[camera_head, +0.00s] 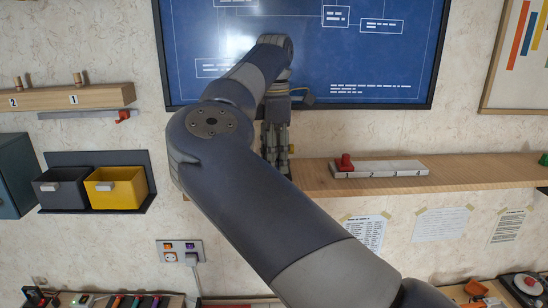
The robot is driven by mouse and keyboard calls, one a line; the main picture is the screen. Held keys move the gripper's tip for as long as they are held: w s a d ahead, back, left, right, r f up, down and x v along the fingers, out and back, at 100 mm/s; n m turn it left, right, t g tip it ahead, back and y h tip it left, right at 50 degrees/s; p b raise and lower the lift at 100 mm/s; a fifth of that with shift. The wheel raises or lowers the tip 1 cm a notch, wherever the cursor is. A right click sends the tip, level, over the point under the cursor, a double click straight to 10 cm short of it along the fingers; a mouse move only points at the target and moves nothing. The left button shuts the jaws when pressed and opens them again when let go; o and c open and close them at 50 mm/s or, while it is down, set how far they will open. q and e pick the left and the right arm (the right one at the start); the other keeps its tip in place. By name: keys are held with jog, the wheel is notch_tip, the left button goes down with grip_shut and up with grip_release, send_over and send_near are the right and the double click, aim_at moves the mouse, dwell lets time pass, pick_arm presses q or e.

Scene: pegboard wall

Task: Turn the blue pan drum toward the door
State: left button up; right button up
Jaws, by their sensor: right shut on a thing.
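I cannot pick out the blue pan drum, and no door shows in this view. My left gripper is not in view.
The wooden shelf (470,169) carries a white numbered strip (395,168) with a red knob (345,162). A blue screen (385,60) hangs above. At left are a dark bin (57,189), a yellow bin (121,187) and a peg shelf (100,96). A socket plate (181,248) sits lower.

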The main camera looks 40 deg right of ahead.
jog(key=shift+n, duration=0.3)
jog(key=n+b, duration=0.1)
jog(key=n, duration=0.3)
jog(key=n+b, duration=0.1)
jog(key=n, duration=0.2)
jog(key=shift+n, duration=0.4)
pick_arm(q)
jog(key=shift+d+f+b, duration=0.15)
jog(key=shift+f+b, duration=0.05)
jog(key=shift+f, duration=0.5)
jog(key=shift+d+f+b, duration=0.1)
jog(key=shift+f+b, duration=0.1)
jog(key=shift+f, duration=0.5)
pick_arm(e)
jog(key=shift+n, duration=1.8)
jog(key=o, duration=1)
jog(key=shift+o, duration=0.2)
jog(key=shift+r, duration=0.15)
